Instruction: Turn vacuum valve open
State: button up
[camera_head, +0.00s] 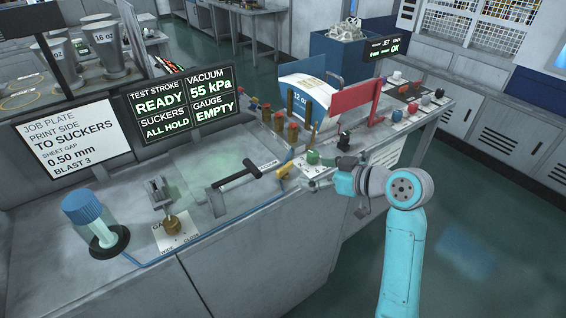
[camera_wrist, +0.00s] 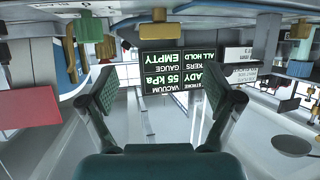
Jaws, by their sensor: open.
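I cannot tell for certain which fitting is the vacuum valve. A brass knob (camera_head: 172,225) stands on a small white lettered plate at the front of the grey bench. A yellow handle (camera_head: 287,171) sits at the bench's right edge. My gripper (camera_head: 315,174) is just right of that handle, close to the white control strip. In the wrist view my gripper (camera_wrist: 162,98) has its two fingers wide apart with nothing between them. A yellow block (camera_wrist: 155,31) and a green knob (camera_wrist: 88,27) show beyond the fingers, upside down.
A display (camera_head: 185,103) reads vacuum 55 kPa, suckers all hold, gauge empty. A black T-shaped handle (camera_head: 235,180) lies left of my gripper. A blue-capped jar (camera_head: 85,208) stands front left. A red panel (camera_head: 354,96) rises behind. The floor (camera_head: 480,210) at right is clear.

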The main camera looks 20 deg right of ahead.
aim_at(286, 167)
jog(key=x, duration=1)
jog(key=shift+w+a+f, duration=0.2)
